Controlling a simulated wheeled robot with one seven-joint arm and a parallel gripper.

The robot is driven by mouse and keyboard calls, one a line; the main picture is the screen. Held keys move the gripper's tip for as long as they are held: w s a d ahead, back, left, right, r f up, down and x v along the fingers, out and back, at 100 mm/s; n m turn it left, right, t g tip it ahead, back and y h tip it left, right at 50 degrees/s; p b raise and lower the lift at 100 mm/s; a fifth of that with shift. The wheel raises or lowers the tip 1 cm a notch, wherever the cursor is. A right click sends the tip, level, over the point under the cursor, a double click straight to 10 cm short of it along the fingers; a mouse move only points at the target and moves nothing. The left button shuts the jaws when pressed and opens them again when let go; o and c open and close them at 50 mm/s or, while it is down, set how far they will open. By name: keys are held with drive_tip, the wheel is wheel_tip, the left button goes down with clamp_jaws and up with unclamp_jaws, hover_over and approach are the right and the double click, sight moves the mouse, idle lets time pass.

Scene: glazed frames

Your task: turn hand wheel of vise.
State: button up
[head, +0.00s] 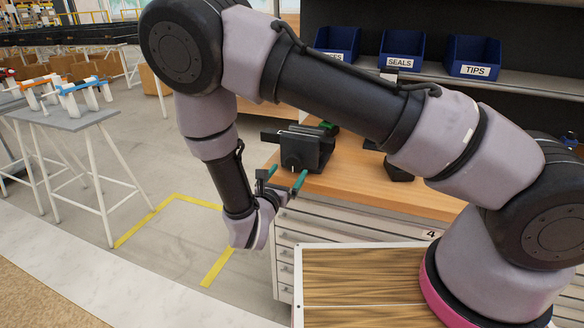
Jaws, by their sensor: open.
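A dark vise (311,143) stands at the left end of the wooden workbench top. Its front, with a dark round part (291,161) that may be the hand wheel, faces my gripper. My gripper (286,174) is just in front of and below this part, at the bench's left edge. Its two green-tipped fingers are spread apart, with nothing seen between them. I cannot tell whether the fingers touch the vise. Much of the wheel is too small and dark to make out.
The workbench (350,180) has drawers below. My forearm crosses above it. Blue bins (400,50) stand on a shelf behind. A grey table (68,115) with coloured items is at left. Yellow-marked floor (175,240) between is clear.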

sight(293, 166)
drive_tip(key=shift+x, duration=2)
drive_tip(key=c, duration=1.4)
drive_tip(key=shift+o, duration=0.2)
